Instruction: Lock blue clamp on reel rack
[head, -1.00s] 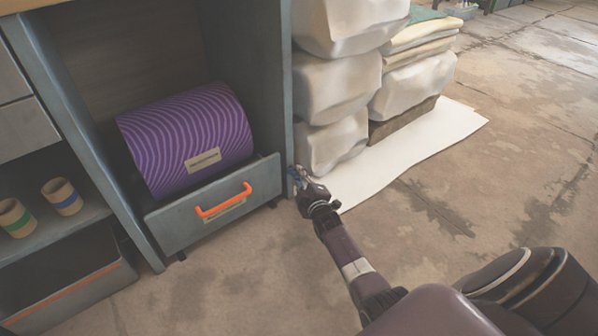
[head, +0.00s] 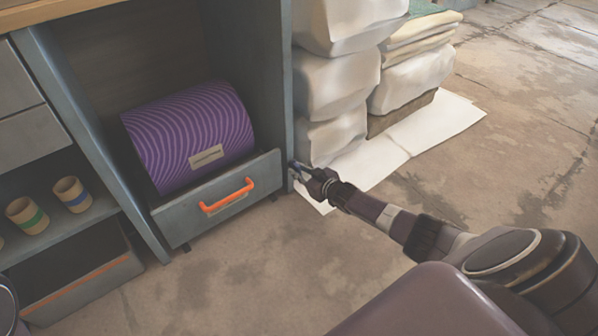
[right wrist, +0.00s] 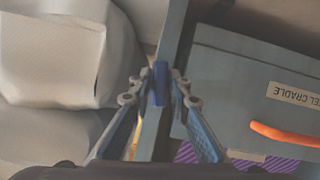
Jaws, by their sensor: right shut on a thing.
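The blue clamp (right wrist: 160,84) is a small blue lever on the grey side post (right wrist: 175,40) of the rack, seen in the right wrist view. My right gripper (head: 298,168) is at the front edge of this post in the head view, low down beside the cradle. Its fingers are closed around the clamp, one on each side. In the head view the fingers hide most of the clamp. The purple patterned reel (head: 188,133) lies in the grey cradle (head: 180,225) with the orange handle (head: 226,197). My left gripper is out of view.
White sacks (head: 334,85) are stacked close to the right of the post, on a white sheet (head: 435,128). Cardboard tubes (head: 72,194) with coloured bands stand on the left shelf. Bare concrete floor (head: 255,270) lies in front of the cradle.

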